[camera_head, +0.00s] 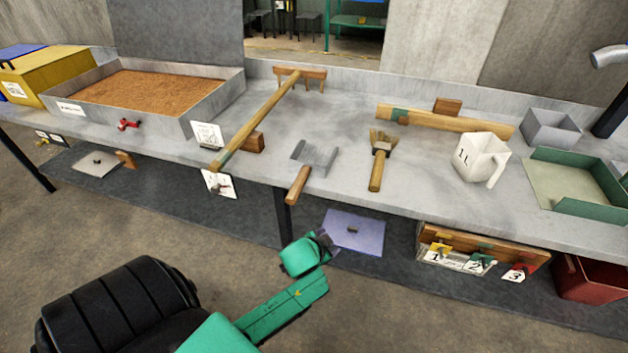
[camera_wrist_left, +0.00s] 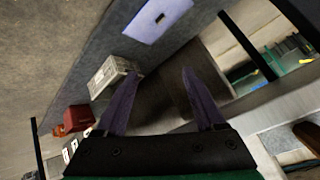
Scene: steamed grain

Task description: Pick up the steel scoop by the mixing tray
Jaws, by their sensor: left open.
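The steel scoop (camera_head: 316,154) lies on the grey counter with its wooden handle (camera_head: 298,184) pointing toward me over the front edge. A large metal tray (camera_head: 215,98) of brown grain stands to its left. My left gripper (camera_head: 326,240) is below and in front of the counter, apart from the scoop. In the left wrist view its two fingers (camera_wrist_left: 160,72) are spread with nothing between them. The scoop cannot be made out in that view. My right gripper is not in view.
A green tray (camera_head: 598,212) is at far right. A lower shelf holds a purple sheet (camera_head: 353,232), also in the wrist view (camera_wrist_left: 150,22).

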